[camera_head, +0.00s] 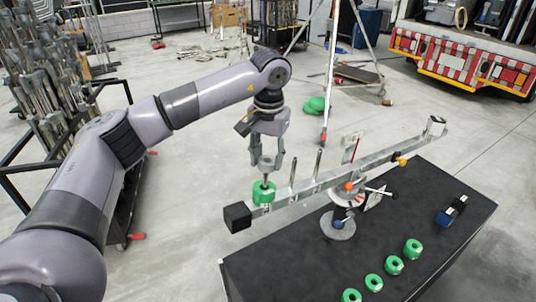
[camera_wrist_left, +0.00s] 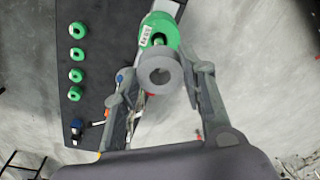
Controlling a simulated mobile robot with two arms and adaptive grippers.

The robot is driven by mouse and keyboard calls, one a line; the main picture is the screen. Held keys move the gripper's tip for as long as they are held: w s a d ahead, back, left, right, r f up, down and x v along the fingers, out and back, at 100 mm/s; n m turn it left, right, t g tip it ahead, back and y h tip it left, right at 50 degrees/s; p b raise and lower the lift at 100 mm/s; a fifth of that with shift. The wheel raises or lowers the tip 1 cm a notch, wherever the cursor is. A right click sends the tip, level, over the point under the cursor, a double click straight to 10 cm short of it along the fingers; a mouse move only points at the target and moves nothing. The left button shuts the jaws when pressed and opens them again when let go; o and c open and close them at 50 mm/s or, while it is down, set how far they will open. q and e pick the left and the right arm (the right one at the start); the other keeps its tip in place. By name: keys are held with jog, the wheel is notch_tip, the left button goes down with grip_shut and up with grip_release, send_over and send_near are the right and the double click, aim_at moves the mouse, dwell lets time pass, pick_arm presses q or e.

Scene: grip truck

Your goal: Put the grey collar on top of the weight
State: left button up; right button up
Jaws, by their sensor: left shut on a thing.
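My left gripper (camera_head: 266,167) points down over the left end of the metal beam and is shut on the grey collar (camera_head: 266,163). In the left wrist view the collar (camera_wrist_left: 160,76) is a grey ring with an open centre, between the two fingers (camera_wrist_left: 162,68). The green weight (camera_head: 264,196) sits around a post at the beam's left end, just below the collar. It shows behind the collar in the left wrist view (camera_wrist_left: 157,27), with a white label. A gap shows between collar and weight; whether the post's tip is inside the collar I cannot tell. My right gripper is out of view.
The balance beam (camera_head: 330,177) stands on a black table (camera_head: 300,262), with two bare posts (camera_head: 317,163) right of the weight. Several green weights (camera_head: 393,265) lie in a row on the table. A blue-black device (camera_head: 450,212) lies at right. A tripod (camera_head: 330,75) stands behind.

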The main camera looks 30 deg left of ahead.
aim_at(266, 176)
pick_arm(q)
jog(key=shift+s+f+b, duration=0.1)
jog(key=shift+f+b, duration=0.75)
jog(key=shift+f, duration=0.55)
jog(key=shift+s+a+f+b, duration=0.15)
jog(key=shift+f+b, duration=1)
jog(key=shift+f, duration=0.6)
jog(key=o, duration=1)
jog(key=r, duration=1.2)
jog(key=shift+s+d, duration=0.25)
jog(key=shift+d, duration=0.05)
